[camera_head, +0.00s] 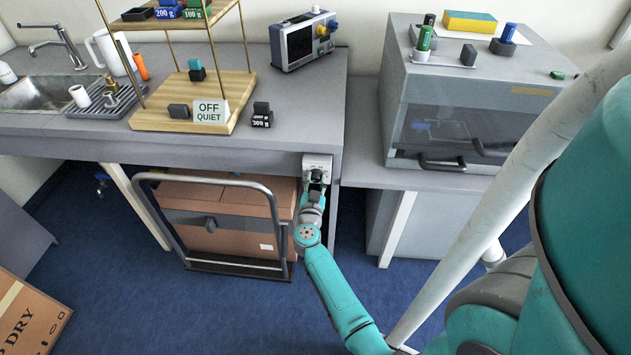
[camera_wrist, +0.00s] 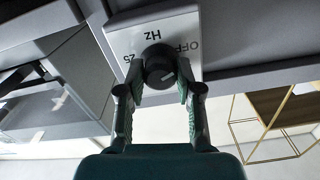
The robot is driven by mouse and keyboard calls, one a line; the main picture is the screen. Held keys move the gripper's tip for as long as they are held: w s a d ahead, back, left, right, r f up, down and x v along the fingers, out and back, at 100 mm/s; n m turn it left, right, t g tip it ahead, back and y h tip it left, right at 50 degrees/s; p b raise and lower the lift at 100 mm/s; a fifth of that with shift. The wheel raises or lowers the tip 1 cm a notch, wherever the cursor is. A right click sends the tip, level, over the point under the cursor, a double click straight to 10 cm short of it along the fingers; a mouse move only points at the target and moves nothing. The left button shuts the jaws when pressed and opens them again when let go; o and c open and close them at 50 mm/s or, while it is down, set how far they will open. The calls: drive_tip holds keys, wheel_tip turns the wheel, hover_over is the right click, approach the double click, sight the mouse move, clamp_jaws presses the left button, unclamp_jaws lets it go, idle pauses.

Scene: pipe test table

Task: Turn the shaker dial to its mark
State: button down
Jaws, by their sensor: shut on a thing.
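The shaker dial (camera_wrist: 159,68) is a dark round knob with a pale pointer line. It sits on a light panel (camera_wrist: 122,40) lettered "OFF", "Hz" and "25", which appears upside down in the wrist view. In the head view the panel (camera_head: 317,161) is on the front edge of the bench. My gripper (camera_wrist: 160,88) is shut on the dial, one finger on each side. The pointer line is on the lower right of the knob in the wrist view. In the head view my gripper (camera_head: 316,180) hides most of the dial.
A cart (camera_head: 210,182) with a cardboard box stands under the bench, left of my arm. A grey cabinet with a clear window (camera_head: 470,135) stands at the right. A wooden shelf stand (camera_head: 160,118) with an "OFF QUIET" sign (camera_head: 210,112) is on the bench.

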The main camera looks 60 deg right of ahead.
drive_tip(key=shift+f, duration=0.1)
drive_tip(key=c, duration=0.8)
unclamp_jaws()
drive_tip(key=shift+o, duration=0.2)
drive_tip(key=shift+a, duration=0.1)
drive_tip(key=v, duration=1.2)
drive_tip(key=s+a+r+n+t+y, duration=0.2)
drive_tip(key=s+a+n+y, duration=0.3)
drive_tip(key=s+a, duration=0.3)
drive_tip(key=s+a+r+n+t+y, duration=0.3)
drive_tip(key=s+a+r+n+y, duration=0.2)
drive_tip(key=s+a, duration=0.4)
drive_tip(key=s+a+r+n+t+y, duration=0.2)
drive_tip(key=s+a+r+n+y, duration=0.2)
drive_tip(key=s+a, duration=0.5)
drive_tip(key=a+n+y, duration=0.1)
drive_tip(key=a+y, duration=0.1)
drive_tip(key=a, duration=0.5)
drive_tip(key=shift+a+n+t+y, duration=0.2)
drive_tip(key=shift+n+t+y, duration=0.1)
drive_tip(key=shift+t, duration=0.1)
